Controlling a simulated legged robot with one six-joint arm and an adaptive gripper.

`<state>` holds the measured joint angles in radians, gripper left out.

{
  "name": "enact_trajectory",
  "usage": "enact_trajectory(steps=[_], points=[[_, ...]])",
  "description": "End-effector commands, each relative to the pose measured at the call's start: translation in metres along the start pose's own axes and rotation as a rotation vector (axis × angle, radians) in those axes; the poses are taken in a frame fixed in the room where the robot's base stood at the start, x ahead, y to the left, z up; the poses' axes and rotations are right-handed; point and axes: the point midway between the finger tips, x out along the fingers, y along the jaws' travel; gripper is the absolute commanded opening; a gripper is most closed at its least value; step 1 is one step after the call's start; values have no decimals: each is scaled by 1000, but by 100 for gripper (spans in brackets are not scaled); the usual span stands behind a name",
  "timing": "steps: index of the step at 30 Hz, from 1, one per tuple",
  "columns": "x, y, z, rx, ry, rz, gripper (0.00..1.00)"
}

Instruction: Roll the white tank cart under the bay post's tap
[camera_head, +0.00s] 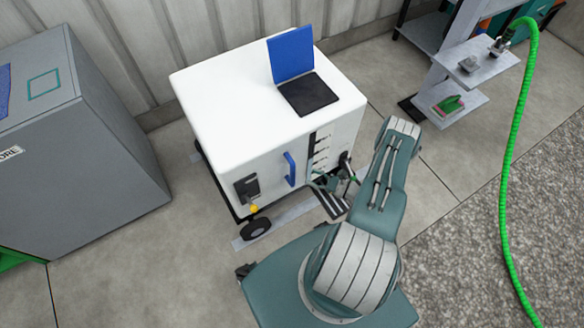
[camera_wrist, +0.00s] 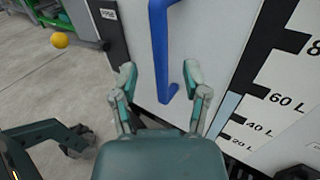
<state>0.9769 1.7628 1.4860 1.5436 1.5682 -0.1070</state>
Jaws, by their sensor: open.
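The white tank cart (camera_head: 225,95) stands upright on its wheels, with a raised blue lid (camera_head: 290,52) and a dark opening on top. A blue handle (camera_head: 290,169) is on its front face; it also shows in the wrist view (camera_wrist: 158,45). My gripper (camera_wrist: 160,78) is open and empty, its fingers either side of the handle's lower part in the picture. I cannot tell whether they touch it. In the head view my gripper (camera_head: 325,182) is close to the cart's front, right of the handle. The bay post (camera_head: 457,45) with a tap (camera_head: 499,46) stands at the right.
A grey cabinet (camera_head: 100,130) stands left of the cart. A green hose (camera_head: 512,150) hangs from the tap to the floor. A low shelf with a green item (camera_head: 449,104) is on the post. A yellow knob (camera_wrist: 59,40) sticks out from the cart. Concrete floor lies open between cart and post.

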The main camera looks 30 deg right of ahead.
Motion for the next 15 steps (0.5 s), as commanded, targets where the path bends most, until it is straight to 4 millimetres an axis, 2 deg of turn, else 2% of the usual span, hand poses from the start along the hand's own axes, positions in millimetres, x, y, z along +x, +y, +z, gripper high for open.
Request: enact_trajectory(steps=[9,15], points=[[58,2,1,-1,0,7,60],[81,1,0,0,0,4,60]])
